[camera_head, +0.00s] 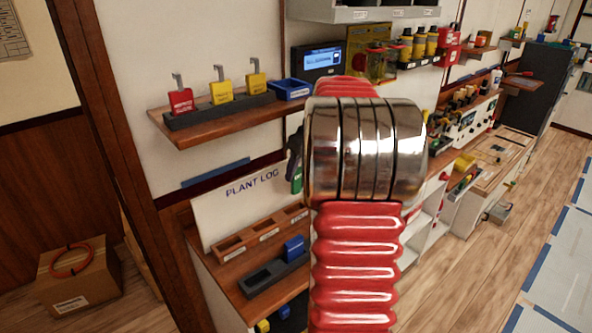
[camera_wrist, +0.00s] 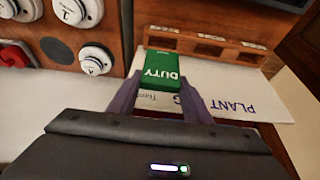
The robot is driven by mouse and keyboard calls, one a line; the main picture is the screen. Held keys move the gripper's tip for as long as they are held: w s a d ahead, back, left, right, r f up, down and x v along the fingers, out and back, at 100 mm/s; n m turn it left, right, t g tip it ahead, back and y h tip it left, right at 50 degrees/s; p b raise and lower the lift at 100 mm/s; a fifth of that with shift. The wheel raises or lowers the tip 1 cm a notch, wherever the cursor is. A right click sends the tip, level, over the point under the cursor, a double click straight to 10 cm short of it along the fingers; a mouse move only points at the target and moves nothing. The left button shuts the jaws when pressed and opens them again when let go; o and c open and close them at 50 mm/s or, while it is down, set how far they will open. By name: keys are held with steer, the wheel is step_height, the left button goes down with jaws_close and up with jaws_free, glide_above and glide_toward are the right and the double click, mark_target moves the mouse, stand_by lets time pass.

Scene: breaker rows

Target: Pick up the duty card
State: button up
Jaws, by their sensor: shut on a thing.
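The duty card is a green block marked DUTY (camera_wrist: 161,72), seen upside down in the wrist view. My gripper (camera_wrist: 160,92) is shut on it, with one finger at each side of the card. In the head view only a green edge of the card (camera_head: 297,181) shows beside my red and silver arm, below the dark gripper (camera_head: 295,153). The card is in front of the white PLANT LOG board; the arm hides much of the area around it.
The PLANT LOG board (camera_head: 238,201) stands behind a wooden slotted rack (camera_head: 232,246). A dark tray (camera_head: 262,282) holds a blue block (camera_head: 294,247). Above is a wooden shelf (camera_head: 172,131) with red and yellow padlocks and a blue bin (camera_head: 289,89).

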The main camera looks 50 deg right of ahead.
steer(key=s+a, duration=0.2)
steer(key=s, duration=1.5)
steer(key=shift+s, duration=0.25)
steer(key=shift+w, duration=0.1)
